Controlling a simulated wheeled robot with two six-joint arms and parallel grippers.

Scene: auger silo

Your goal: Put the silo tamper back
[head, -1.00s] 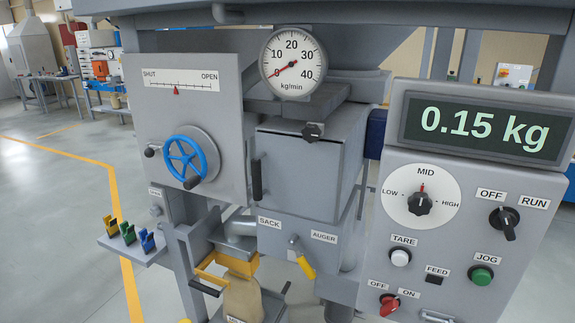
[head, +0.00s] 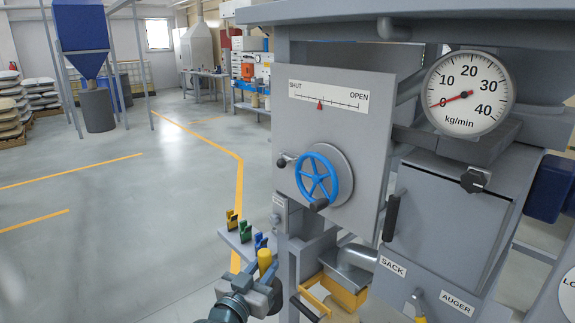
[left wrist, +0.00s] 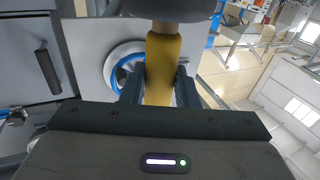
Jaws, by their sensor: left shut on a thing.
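My left gripper (head: 262,281) is at the bottom of the head view, shut on the yellow handle of the silo tamper (head: 265,258). In the left wrist view the yellow handle (left wrist: 163,65) stands between the two fingers, with a tan shaft end and a dark grey part above it. The rest of the tamper is hidden or out of view. A small labelled plate (head: 279,201) is on the machine's left post, its text too small to read, with a small fitting below it. My right gripper is not in view.
A small shelf (head: 236,243) with yellow, green and blue clips juts out left of the post, close beyond the gripper. The blue handwheel (head: 324,177) and sack spout (head: 355,262) are to the right. Open floor (head: 120,230) lies to the left.

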